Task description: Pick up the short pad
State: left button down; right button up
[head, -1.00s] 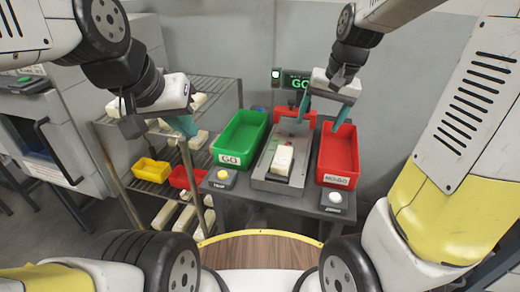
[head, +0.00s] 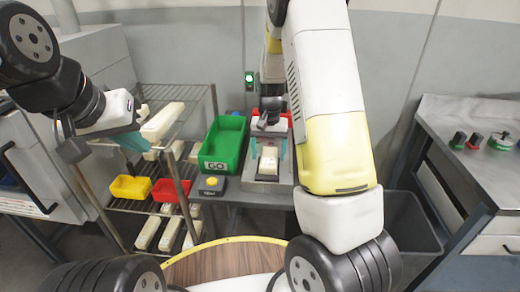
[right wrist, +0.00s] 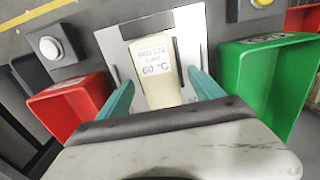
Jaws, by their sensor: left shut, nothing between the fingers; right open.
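A short cream pad (head: 266,162) with printed text lies on the grey metal fixture (head: 262,187) on the small table. It also shows in the right wrist view (right wrist: 158,85), its label reading "60 °C". My right gripper (head: 268,148) is over the fixture with its teal fingers open, one on each side of the pad. In the right wrist view my right gripper (right wrist: 163,82) shows gaps between the fingers and the pad. Its height over the pad is hard to tell. My left gripper (head: 130,145) is shut and empty beside the wire rack.
The rack (head: 213,100) holds several cream pads and yellow (head: 130,187) and red trays. A workbench (head: 480,150) is at right.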

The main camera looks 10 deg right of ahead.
jog(key=shift+f, duration=0.9)
jog(key=shift+c, duration=0.5)
jog(key=c, duration=1.3)
jog(key=shift+c, duration=0.2)
jog(key=shift+r, duration=0.15)
